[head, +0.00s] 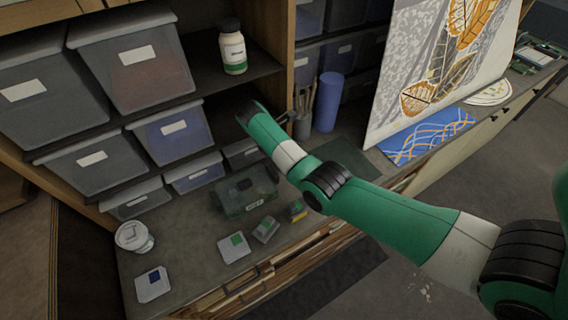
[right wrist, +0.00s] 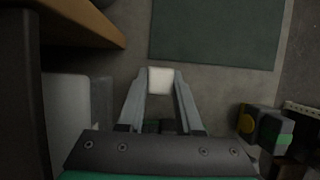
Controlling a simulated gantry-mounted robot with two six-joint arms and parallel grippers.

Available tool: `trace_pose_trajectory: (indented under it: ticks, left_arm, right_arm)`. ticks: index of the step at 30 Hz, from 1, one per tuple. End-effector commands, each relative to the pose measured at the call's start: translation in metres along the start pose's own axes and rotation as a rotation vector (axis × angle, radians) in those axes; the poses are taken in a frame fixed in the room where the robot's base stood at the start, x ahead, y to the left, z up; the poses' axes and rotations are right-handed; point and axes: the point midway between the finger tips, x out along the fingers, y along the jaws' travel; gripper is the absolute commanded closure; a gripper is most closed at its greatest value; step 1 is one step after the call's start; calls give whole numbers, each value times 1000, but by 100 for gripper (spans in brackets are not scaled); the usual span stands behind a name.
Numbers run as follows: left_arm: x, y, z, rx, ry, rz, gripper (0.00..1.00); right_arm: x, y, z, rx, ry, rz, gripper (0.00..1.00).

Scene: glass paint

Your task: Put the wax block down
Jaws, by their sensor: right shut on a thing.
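The wax block (right wrist: 160,81) is a small off-white block between the fingertips of my right gripper (right wrist: 160,92) in the right wrist view. The gripper is shut on it. Grey counter shows around the block, and the dark green mat (right wrist: 215,30) is beyond it; I cannot tell how high the block is held. In the head view my right gripper (head: 249,112) is near the shelf, left of the brush jar; the block is hidden there. My left gripper is not in view.
On the counter (head: 190,254) stand a green clear box (head: 240,203), several small boxes and a white tub (head: 133,236). A blue cylinder (head: 327,102) stands behind the mat (head: 345,155). Grey bins (head: 172,135) fill the shelves. A bottle (head: 232,50) stands on the upper shelf.

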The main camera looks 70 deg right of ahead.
Motion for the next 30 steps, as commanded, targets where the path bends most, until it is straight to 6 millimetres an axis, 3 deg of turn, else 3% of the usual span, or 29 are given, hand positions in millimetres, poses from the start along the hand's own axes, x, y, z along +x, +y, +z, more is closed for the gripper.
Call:
trace_pose_trajectory:
  ticks: [3,8,9,14,26,30]
  left_arm:
    - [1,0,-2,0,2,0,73]
    - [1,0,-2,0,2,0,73]
    - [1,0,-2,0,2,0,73]
    - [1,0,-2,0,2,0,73]
    - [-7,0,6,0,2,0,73]
    - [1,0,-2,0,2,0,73]
  right_arm:
    - [13,-2,-6,-2,1,-3,100]
    - [14,-1,-7,-1,2,-1,100]
    - [14,-2,-7,-1,2,-1,64]
    - [14,-2,-7,-1,2,-1,36]
    - [22,-1,-10,-1,1,0,36]
    - [-13,0,-7,0,1,5,36]
